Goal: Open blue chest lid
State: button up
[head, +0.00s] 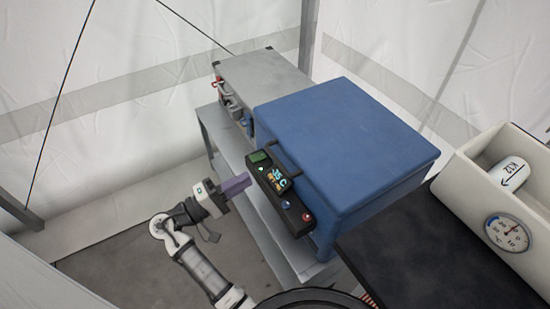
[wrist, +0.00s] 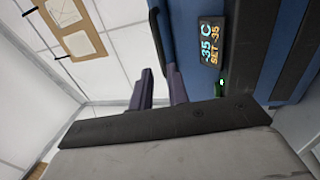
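The blue chest (head: 345,140) stands on a grey bench with its lid shut flat. A black handle (head: 286,160) sits at its front edge, above a black control panel (head: 279,193) with a green display and buttons. My gripper (head: 240,184), with purple fingers, is just in front of the panel, on its left side. In the wrist view my gripper's two fingers (wrist: 160,75) are apart with nothing seen between them. The dark handle (wrist: 156,38) shows just beyond the fingertips; I cannot tell whether they touch. The panel display (wrist: 210,43) reads -35 C.
A grey case (head: 262,80) with latches stands behind the chest on the bench (head: 232,130). At the right is a dark surface (head: 430,255) with a cream box (head: 475,190) holding a white item and a dial. White tent walls surround this; the floor at left is clear.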

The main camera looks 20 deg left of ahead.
aim_at(277, 159)
jog(key=p+x, duration=0.2)
jog(key=x, duration=0.8)
jog(key=shift+w+d, duration=0.2)
jog(key=shift+w, duration=0.1)
grip_shut()
